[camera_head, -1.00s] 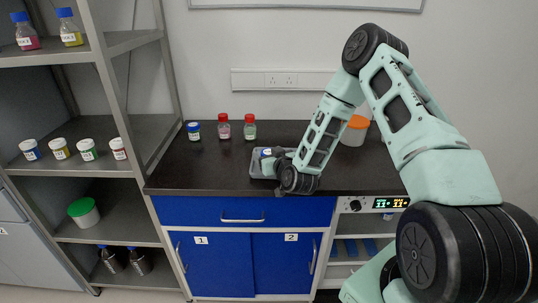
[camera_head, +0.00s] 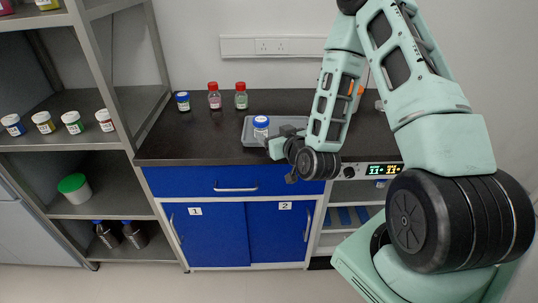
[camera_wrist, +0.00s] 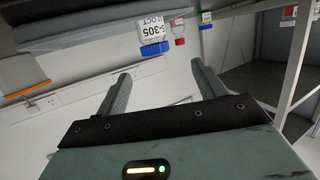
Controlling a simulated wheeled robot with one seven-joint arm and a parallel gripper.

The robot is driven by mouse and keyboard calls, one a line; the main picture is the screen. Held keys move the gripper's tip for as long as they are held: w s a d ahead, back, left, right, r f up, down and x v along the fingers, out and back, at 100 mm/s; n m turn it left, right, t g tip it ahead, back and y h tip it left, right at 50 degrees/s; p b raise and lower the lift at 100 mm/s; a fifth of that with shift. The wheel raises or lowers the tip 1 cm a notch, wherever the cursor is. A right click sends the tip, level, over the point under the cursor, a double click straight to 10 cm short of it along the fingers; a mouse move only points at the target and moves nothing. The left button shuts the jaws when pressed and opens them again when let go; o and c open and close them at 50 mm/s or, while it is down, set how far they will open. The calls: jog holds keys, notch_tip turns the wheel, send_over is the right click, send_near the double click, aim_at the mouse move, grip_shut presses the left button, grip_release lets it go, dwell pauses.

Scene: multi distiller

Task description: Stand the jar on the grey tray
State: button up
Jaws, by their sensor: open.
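A small white jar (camera_head: 261,131) with a blue cap stands upright on the grey tray (camera_head: 247,136) on the dark bench top. In the wrist view, which is upside down, the labelled jar (camera_wrist: 153,34) shows beyond the fingertips. My gripper (camera_head: 279,141) is just right of and in front of the jar in the head view, over the tray's front area. In the wrist view my gripper (camera_wrist: 160,78) has its fingers spread with nothing between them, apart from the jar. My arm hides the tray's right part.
Another blue-capped jar (camera_head: 183,102) and two red-capped bottles (camera_head: 214,97) (camera_head: 241,97) stand behind and left of the tray. A shelf rack (camera_head: 105,80) with several jars stands at the left. An orange-lidded container shows in the wrist view (camera_wrist: 24,76). The bench's left front is clear.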

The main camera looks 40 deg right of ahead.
jog(key=s+a+r+n+g+y, duration=0.1)
jog(key=s+a+n+g+y, duration=0.25)
jog(key=a, duration=0.65)
jog(key=s+a+r+n+g+y, duration=0.2)
jog(key=a+n+g, duration=0.15)
jog(key=a, duration=0.75)
jog(key=s+a+r+g, duration=0.1)
jog(key=s+r+g, duration=0.1)
jog(key=s, duration=0.5)
jog(key=s+a+r+n+g+h, duration=0.1)
jog(key=s+a+r+g, duration=0.1)
jog(key=s, duration=0.6)
jog(key=s+a+r+n+g+h, duration=0.1)
jog(key=s+a+r+g, duration=0.1)
jog(key=s, duration=0.5)
jog(key=shift+s+r+g, duration=0.3)
jog(key=shift+r+g, duration=0.45)
jog(key=shift+g, duration=0.35)
jog(key=shift+h, duration=0.25)
